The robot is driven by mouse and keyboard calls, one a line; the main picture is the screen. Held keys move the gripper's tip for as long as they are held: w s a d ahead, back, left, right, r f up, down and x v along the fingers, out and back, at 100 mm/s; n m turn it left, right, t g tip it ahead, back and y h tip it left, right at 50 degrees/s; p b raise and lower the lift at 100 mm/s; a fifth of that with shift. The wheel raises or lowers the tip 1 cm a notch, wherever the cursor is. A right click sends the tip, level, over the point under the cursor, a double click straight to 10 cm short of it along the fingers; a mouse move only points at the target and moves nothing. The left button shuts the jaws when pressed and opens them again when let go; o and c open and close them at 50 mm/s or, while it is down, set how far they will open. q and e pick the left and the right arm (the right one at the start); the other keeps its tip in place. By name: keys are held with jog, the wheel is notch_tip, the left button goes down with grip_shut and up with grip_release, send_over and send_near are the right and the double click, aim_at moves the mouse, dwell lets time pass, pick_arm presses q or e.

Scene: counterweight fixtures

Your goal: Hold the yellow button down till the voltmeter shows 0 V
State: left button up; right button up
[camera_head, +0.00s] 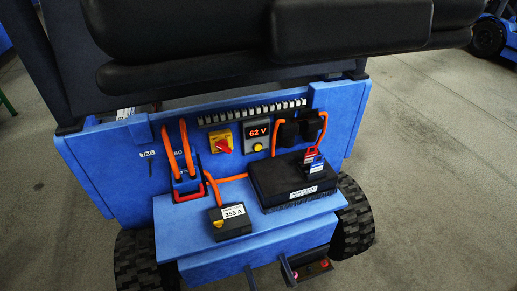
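The voltmeter (257,133) is a dark panel on the upright blue face of the vehicle, and its red digits read 62 V. The yellow button (258,147) is small and round and sits just below the digits on the same panel. Nothing is seen touching or covering it. I cannot tell from here whether it is pressed in.
A red rotary switch on a yellow plate (223,139) is left of the voltmeter. Orange cables (234,178), a black box (270,190) and a smaller box labelled 355 A (236,228) occupy the blue ledge (180,247). Black padding (350,30) overhangs above.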

dwell(0.3)
grip_shut()
dwell(1.2)
